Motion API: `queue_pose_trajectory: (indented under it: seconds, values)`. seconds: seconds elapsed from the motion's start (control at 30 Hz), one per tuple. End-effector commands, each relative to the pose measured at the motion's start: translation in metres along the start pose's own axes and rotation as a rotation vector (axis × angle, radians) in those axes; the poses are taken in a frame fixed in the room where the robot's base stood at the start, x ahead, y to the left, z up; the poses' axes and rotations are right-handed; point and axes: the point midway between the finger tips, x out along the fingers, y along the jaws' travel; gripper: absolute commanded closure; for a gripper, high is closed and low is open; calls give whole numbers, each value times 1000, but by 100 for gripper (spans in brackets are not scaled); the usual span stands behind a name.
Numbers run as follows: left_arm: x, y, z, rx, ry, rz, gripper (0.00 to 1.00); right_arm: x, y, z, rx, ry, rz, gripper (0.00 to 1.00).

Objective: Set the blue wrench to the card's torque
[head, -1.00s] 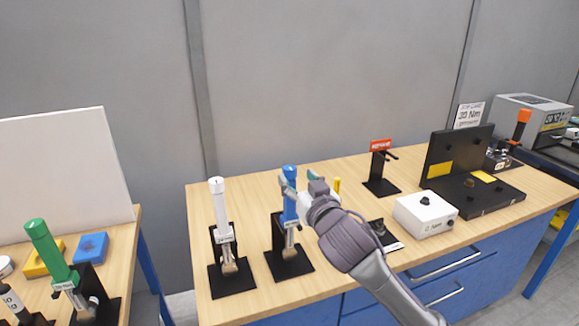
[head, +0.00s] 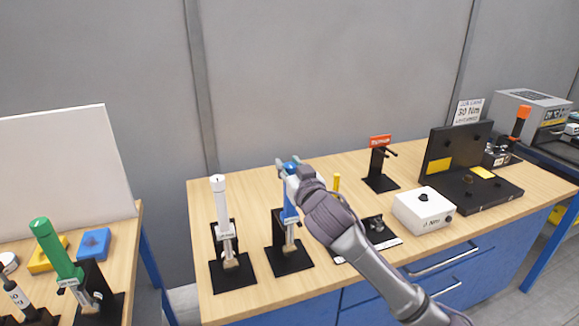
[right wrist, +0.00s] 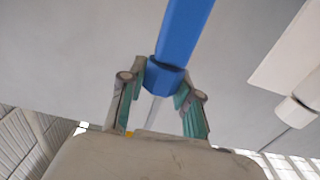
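The blue wrench (head: 289,212) stands upright in a black stand (head: 290,258) on the wooden bench. My right gripper (head: 287,164) is at the top of its handle. In the right wrist view, the blue handle (right wrist: 184,32) and its wider collar (right wrist: 164,77) lie between the two green-padded fingertips of my right gripper (right wrist: 163,86). The fingers are close against the collar, but I cannot tell whether they grip it. The card (head: 468,111) at the back right appears to read 30 Nm. My left gripper is not in view.
A white wrench (head: 221,205) stands just left of the blue one. A green wrench (head: 56,248) is on the left table. A white box (head: 425,210), a red-signed stand (head: 380,165) and a black fixture (head: 474,190) are to the right. Bare bench lies behind the wrenches.

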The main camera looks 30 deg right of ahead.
Motion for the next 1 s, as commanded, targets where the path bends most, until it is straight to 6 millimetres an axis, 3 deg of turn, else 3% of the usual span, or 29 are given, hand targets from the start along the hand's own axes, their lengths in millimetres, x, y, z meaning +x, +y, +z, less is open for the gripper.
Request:
queue_pose_trajectory:
  seconds: [0.1, 0.47, 1.0]
  values:
    - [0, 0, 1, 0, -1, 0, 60, 0, 0, 0, 0, 0, 0, 100]
    - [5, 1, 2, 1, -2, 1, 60, 0, -1, 1, 8, 0, 75, 100]
    - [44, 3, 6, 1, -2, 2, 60, 1, -2, 5, 8, -3, 477, 100]
